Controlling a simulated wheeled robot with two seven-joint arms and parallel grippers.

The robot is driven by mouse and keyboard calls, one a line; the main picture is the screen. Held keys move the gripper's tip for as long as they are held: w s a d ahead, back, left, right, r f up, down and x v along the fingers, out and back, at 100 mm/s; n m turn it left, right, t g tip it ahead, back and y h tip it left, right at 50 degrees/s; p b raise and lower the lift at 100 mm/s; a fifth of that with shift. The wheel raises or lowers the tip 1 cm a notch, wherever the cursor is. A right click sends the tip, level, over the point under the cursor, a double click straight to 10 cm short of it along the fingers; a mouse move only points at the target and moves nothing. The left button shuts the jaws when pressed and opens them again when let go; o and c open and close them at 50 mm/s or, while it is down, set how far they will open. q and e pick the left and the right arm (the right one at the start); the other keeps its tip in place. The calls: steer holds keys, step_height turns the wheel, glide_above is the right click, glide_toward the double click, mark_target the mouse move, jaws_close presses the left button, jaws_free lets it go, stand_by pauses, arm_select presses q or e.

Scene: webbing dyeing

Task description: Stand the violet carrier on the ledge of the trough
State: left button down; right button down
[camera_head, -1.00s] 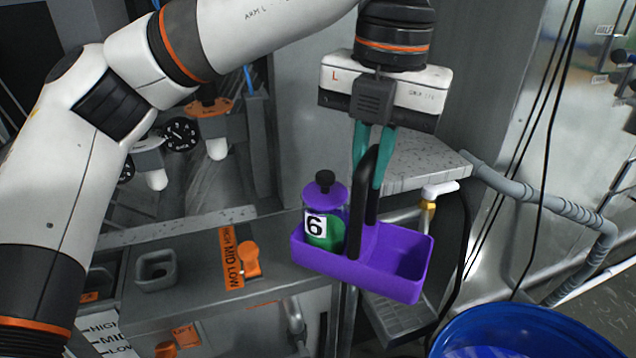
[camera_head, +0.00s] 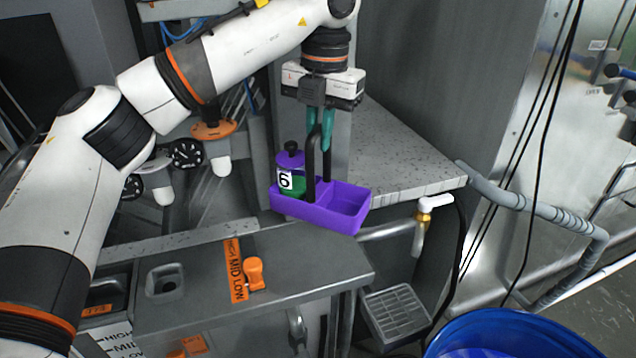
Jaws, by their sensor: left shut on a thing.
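The violet carrier (camera_head: 330,216) is a two-compartment tray with a tall black handle. My left gripper (camera_head: 319,132) is shut on the handle from above, with teal fingers. A bottle (camera_head: 291,174) with a violet top, black knob, green contents and a label "6" stands in its left compartment; the right compartment looks empty. The carrier looks level and appears held up, in front of the speckled grey ledge (camera_head: 415,170); whether it touches anything beneath is hard to tell. My right gripper is not in view.
A white tap with a brass fitting (camera_head: 422,232) hangs under the ledge's front edge, above a grey grated tray (camera_head: 396,312). A blue tub (camera_head: 515,335) stands at lower right. A grey panel with an orange knob (camera_head: 254,272) lies at lower left. The ledge's right part is clear.

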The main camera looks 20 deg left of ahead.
mark_target(318, 187)
arm_select(q)
steer(key=shift+f, duration=0.9)
step_height(318, 187, down, 6)
steer(key=shift+a+f+p, duration=0.1)
steer(key=shift+f+p, duration=0.05)
steer(key=shift+p, duration=0.5)
step_height(318, 187, down, 2)
steer(key=shift+w+f+p, duration=0.1)
steer(key=shift+f+p, duration=0.1)
steer(key=shift+p, duration=0.65)
steer(key=shift+w+a+f, duration=0.1)
steer(key=shift+f, duration=0.35)
steer(key=c, duration=1.4)
jaws_free()
